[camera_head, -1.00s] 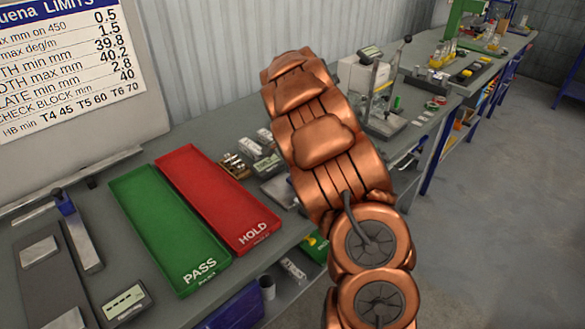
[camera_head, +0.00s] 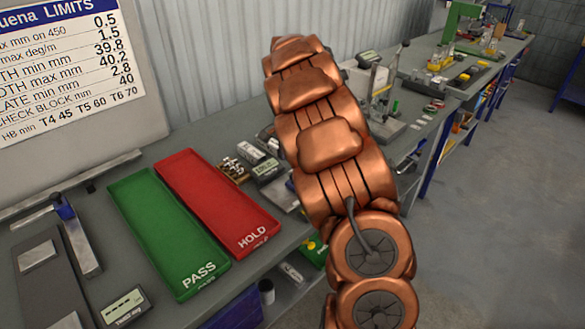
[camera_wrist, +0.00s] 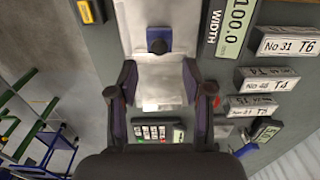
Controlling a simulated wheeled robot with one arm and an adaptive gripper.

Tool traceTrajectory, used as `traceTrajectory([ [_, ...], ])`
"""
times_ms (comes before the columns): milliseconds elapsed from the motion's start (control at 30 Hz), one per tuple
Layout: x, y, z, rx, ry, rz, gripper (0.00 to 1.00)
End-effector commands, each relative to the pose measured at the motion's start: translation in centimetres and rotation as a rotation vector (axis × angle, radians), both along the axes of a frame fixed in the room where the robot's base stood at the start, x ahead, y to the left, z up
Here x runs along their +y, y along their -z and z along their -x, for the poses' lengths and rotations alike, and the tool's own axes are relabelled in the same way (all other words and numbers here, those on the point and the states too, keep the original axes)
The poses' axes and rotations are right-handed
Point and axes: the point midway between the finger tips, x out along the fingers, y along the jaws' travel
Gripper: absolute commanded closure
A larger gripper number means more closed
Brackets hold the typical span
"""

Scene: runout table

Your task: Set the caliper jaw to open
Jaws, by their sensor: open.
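In the wrist view, a pale metal gauge that looks like the caliper (camera_wrist: 138,18) lies on the grey bench top. It carries a blue block with a dark round knob (camera_wrist: 157,43), which looks like its sliding jaw. A display reading 100.0, labelled WIDTH (camera_wrist: 233,22), stands to its right. My gripper (camera_wrist: 158,76) is open, with one finger either side of the pale metal and nothing held between them. The blue block lies just beyond the fingertips; I cannot tell their height above it. In the head view my copper-coloured arm hides the gripper and the caliper.
Labelled blocks, including No 31 T6 (camera_wrist: 287,46) and No 48 T4 (camera_wrist: 267,85), stand right of the gauge. A small keypad-like device (camera_wrist: 150,132) lies near the gripper. The green PASS tray (camera_head: 165,235) and red HOLD tray (camera_head: 215,200) are left of my arm.

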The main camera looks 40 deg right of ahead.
Motion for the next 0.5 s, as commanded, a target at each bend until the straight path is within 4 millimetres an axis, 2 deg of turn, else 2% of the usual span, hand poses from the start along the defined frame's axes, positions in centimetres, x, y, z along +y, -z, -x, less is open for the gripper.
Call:
traceTrajectory([
  [200,0.0,-3.9,-0.1,-0.003,-0.001,0.001,0.51],
  [500,0.1,-6.0,0.0,0.002,0.000,-0.001,0.51],
])
